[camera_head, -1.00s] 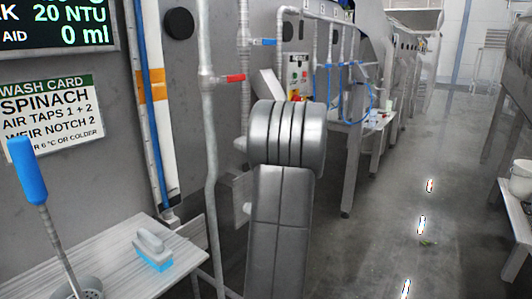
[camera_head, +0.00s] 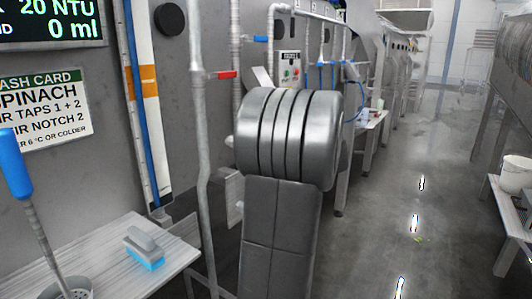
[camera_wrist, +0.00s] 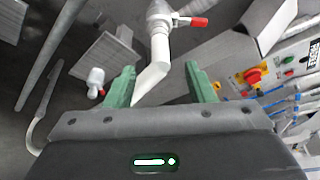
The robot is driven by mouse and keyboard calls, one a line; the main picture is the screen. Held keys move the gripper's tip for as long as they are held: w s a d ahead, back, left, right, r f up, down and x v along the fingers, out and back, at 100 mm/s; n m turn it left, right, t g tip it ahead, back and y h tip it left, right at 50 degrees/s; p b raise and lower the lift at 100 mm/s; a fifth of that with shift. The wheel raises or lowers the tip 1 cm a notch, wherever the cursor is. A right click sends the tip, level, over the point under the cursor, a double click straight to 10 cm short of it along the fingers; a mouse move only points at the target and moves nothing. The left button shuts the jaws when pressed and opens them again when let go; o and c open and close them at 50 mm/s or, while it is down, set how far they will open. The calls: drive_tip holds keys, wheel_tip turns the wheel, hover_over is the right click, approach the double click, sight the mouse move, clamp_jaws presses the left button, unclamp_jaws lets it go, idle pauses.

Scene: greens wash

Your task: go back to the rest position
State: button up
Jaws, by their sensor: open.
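My gripper (camera_wrist: 162,85) shows in the wrist view with its two green fingers spread apart. It is open, and nothing is held between the fingers. A white pipe end (camera_wrist: 152,78) appears between the fingers, beyond them; I cannot tell how far off it is. A red-handled valve (camera_wrist: 190,22) sits on that pipe above. In the head view my grey arm stands upright in the middle, and my gripper is hidden there.
In the head view a side table at lower left holds a blue-and-grey brush (camera_head: 144,248) and a blue-handled tool (camera_head: 15,165). A vertical pipe (camera_head: 199,130) with a red tap lever (camera_head: 226,75) stands left of my arm. A white bucket (camera_head: 516,174) is at right. The floor aisle (camera_head: 400,215) is open.

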drive_tip(key=v, duration=0.2)
drive_tip(key=shift+s+d+r, duration=0.1)
drive_tip(key=shift+s+d, duration=0.05)
drive_tip(key=shift+s, duration=0.15)
drive_tip(key=shift+w, duration=0.15)
drive_tip(key=p+x, duration=0.1)
drive_tip(key=x, duration=1.2)
drive_tip(key=shift+w+p, duration=0.3)
drive_tip(key=shift+p, duration=0.05)
drive_tip(key=shift+s+f, duration=0.15)
drive_tip(key=shift+f, duration=0.05)
drive_tip(key=shift+s+r, duration=0.15)
